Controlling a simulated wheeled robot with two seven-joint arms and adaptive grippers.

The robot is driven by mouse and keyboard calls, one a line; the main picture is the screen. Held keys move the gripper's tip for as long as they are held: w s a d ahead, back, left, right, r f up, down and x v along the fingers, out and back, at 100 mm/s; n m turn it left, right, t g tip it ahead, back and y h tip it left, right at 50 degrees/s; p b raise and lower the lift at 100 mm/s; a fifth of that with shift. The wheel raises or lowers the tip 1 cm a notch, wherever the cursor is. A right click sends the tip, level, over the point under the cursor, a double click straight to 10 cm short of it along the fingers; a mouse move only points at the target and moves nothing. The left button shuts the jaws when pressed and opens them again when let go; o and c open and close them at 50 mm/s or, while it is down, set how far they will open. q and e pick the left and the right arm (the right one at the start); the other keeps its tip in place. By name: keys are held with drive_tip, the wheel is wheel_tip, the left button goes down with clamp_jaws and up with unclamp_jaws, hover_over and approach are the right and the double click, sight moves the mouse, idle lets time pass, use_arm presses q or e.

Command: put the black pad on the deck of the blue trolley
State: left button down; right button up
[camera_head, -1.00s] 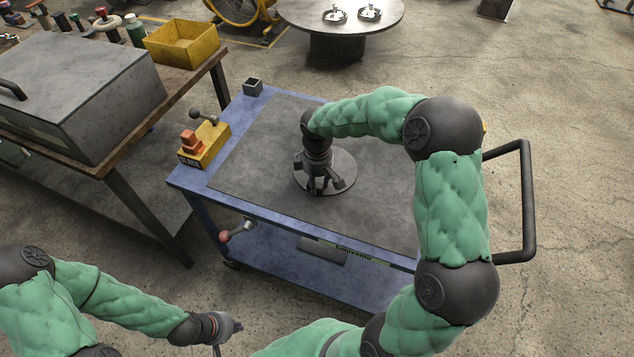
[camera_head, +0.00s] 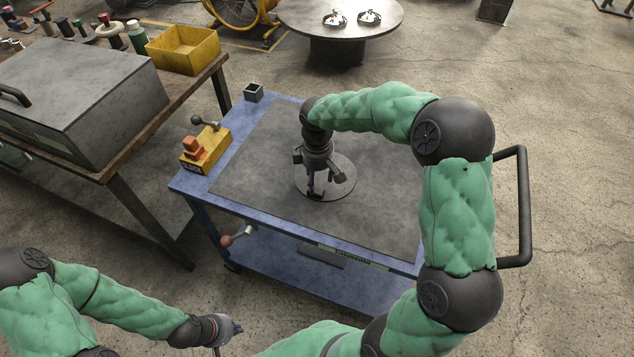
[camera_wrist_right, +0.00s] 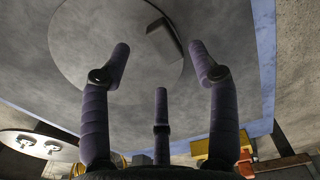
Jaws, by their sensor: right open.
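A flat round dark-grey disc, which I take for the black pad (camera_head: 335,193), lies on the dark top of the blue trolley's deck (camera_head: 255,195). In the right wrist view the pad (camera_wrist_right: 75,50) fills the upper left, with a small dark raised block on it. My right gripper (camera_head: 322,182) is over the pad, pointing down, and hides part of it. In the wrist view its fingers (camera_wrist_right: 159,62) are spread with nothing between them. My left gripper (camera_head: 230,328) hangs low at the lower left, away from the trolley; its jaws are too small to judge.
A yellow block with orange pieces (camera_head: 205,150) and a small dark open box (camera_head: 254,92) stand on the trolley's left side. A workbench with a grey case (camera_head: 80,75) and yellow bin (camera_head: 183,48) is at the left. The deck around the pad is clear.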

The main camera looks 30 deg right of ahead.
wheel_tip(320, 180, up, 7)
drive_tip(key=p, duration=0.1)
drive_tip(key=shift+p, duration=0.35)
drive_tip(key=shift+f, duration=0.1)
